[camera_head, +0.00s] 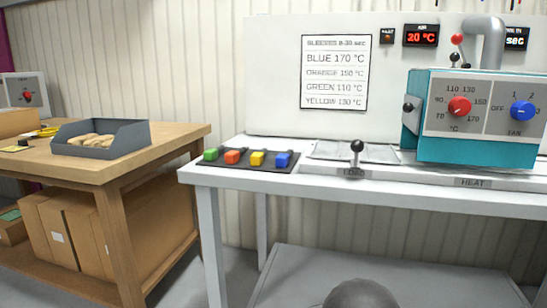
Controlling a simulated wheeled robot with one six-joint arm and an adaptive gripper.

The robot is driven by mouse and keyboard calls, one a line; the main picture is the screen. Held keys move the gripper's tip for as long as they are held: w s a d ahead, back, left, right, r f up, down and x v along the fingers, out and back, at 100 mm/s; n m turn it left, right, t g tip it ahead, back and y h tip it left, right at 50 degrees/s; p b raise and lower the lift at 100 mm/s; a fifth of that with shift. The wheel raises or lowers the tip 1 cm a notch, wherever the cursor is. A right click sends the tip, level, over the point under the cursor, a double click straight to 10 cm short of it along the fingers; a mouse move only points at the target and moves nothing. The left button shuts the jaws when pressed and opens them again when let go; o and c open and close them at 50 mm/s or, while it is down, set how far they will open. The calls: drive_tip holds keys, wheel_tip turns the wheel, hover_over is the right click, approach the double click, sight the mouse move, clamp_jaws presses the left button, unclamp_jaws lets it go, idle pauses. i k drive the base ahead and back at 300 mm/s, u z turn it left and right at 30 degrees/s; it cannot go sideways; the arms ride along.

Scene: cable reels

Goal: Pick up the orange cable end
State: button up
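No orange cable end can be clearly made out. A few thin, short tips (513,4) show at the very top right edge, cut off by the frame and too small to identify; at least one looks orange. An orange block (233,157) sits on a dark mat (207,163) at the left end of the white bench, between a green block (211,154) and a yellow block (257,159). A blue block (283,160) is at the mat's right end. My gripper is not in view.
The white bench (400,188) carries a teal heater (475,149) with red and blue knobs and a lever (356,152). A wooden table (90,168) at left holds a grey bin (103,149). Cardboard boxes (100,229) stand below. Floor shows between the two.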

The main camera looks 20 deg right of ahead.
sight(231, 157)
drive_tip(key=u, duration=0.7)
drive_tip(key=k, duration=1.05)
drive_tip(key=u, duration=1.45)
drive_tip(key=i, duration=1.75)
drive_tip(key=z, duration=0.4)
drive_tip(key=i, duration=1.5)
drive_tip(key=z, duration=1.7)
drive_tip(key=i, duration=0.85)
drive_tip(key=z, duration=1.2)
drive_tip(key=i, duration=0.2)
